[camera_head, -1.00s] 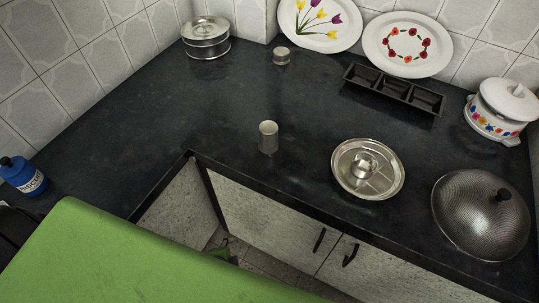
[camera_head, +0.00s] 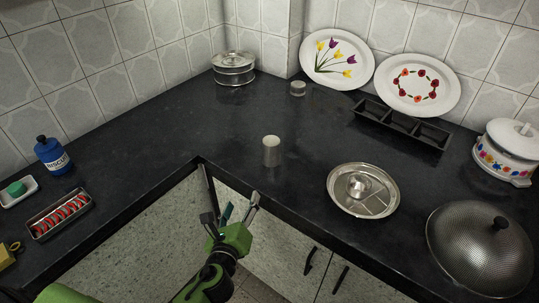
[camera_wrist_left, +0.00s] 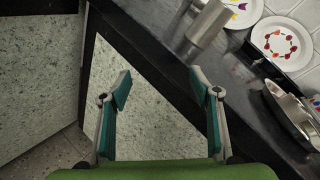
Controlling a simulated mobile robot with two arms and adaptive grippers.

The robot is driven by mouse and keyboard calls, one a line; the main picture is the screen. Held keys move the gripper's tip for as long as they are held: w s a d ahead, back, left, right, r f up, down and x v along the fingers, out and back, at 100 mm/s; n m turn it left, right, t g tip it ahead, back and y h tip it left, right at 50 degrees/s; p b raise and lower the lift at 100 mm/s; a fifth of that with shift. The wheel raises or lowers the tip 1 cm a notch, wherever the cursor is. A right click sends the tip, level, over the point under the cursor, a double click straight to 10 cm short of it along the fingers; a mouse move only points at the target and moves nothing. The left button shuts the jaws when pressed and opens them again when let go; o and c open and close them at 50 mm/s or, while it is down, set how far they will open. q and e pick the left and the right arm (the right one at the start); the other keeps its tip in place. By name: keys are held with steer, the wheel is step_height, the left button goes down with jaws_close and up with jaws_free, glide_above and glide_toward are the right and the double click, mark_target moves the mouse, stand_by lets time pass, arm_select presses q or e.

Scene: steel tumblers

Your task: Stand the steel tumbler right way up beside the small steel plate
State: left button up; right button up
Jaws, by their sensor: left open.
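The steel tumbler (camera_head: 271,152) stands on the dark counter near its front edge. A flat, closed-looking end faces up, so it appears upside down. The round steel plate (camera_head: 345,203) lies to its right, apart from it, with a small steel cup (camera_head: 358,186) on it. My left gripper (camera_head: 229,207) is open and empty in front of the counter edge, to the left of and nearer than the tumbler. In the left wrist view the open jaws (camera_wrist_left: 161,84) have nothing between them, and the tumbler (camera_wrist_left: 207,24) shows beyond them at upper right. My right gripper is not in view.
A perforated dome (camera_head: 478,250) lies right of the plate. A black compartment tray (camera_head: 400,124), a small steel cup (camera_head: 297,88) and a steel tin (camera_head: 233,68) are farther back. A red-filled tray (camera_head: 60,214) sits at left. Counter between tumbler and plate is clear.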

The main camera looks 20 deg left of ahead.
arm_select(q)
steer(key=w+d+r+m+t+h, duration=0.2)
steer(key=d+r+m+t, duration=0.15)
steer(key=r+m, duration=0.35)
steer(key=m, duration=0.1)
glide_toward(269, 154)
steer(key=shift+g, duration=0.35)
steer(key=w, duration=0.4)
steer(key=shift+w+r+b, duration=0.1)
steer(key=shift+w+b, duration=0.2)
steer(key=shift+w, duration=0.05)
steer(key=w+b, duration=0.1)
steer(key=w, duration=0.4)
steer(key=shift+w+a, duration=0.15)
steer(key=shift+w, duration=0.2)
steer(key=shift+s+r, duration=0.1)
steer(key=c, duration=1.2)
